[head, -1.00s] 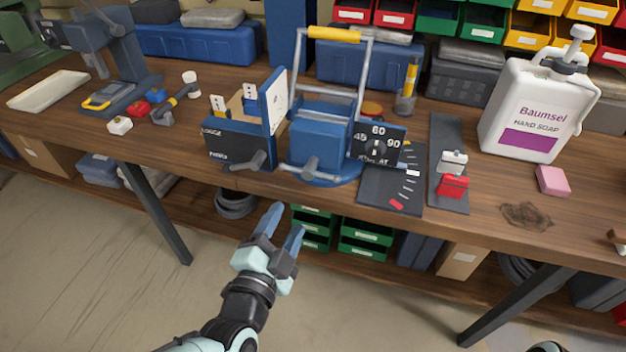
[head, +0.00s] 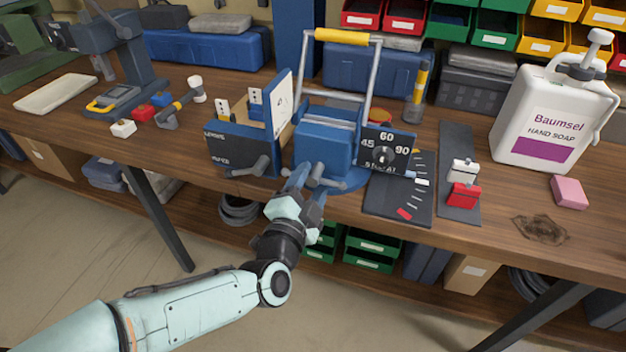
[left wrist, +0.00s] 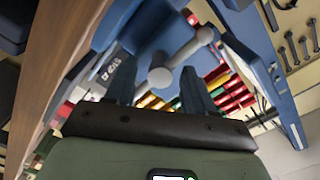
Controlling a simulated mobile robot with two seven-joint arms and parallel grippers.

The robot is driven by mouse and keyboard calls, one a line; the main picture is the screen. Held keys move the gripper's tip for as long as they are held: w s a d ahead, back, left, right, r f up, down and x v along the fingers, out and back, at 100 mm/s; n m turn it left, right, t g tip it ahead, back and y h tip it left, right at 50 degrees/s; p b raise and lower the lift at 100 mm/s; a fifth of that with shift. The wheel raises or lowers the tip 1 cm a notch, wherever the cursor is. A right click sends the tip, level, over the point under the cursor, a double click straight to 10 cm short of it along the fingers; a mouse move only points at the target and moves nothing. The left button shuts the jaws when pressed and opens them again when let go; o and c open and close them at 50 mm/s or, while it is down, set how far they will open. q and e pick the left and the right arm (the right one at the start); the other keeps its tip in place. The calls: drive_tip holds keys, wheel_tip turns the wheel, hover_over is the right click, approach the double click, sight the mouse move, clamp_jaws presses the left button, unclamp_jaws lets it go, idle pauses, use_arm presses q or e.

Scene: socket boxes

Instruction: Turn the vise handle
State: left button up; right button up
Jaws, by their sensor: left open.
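The blue vise (head: 325,148) stands on the workbench near its front edge, with a yellow-topped metal frame over it. Its grey handle (head: 340,183) is a bar with rounded ends at the vise's front. My left gripper (head: 304,176) is open at the front of the vise, its fingers pointing at the handle and partly covering it. In the left wrist view the grey handle (left wrist: 183,58) slants just beyond and between the two fingertips (left wrist: 158,82); I cannot tell if they touch it. My right gripper is out of view.
A dark-blue panel with its own grey handle (head: 245,168) stands just left of the vise. A dial plate (head: 387,150) and a dark marked plate (head: 403,195) are close on the right. A soap bottle (head: 550,118) stands farther right. The bench's front edge (head: 470,235) is near.

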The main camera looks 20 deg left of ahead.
use_arm(q)
drive_tip(key=shift+w, duration=0.95)
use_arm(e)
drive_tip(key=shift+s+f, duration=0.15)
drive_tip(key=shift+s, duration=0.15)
use_arm(q)
drive_tip(key=shift+c, duration=0.4)
clamp_jaws()
drive_tip(key=shift+n, duration=0.3)
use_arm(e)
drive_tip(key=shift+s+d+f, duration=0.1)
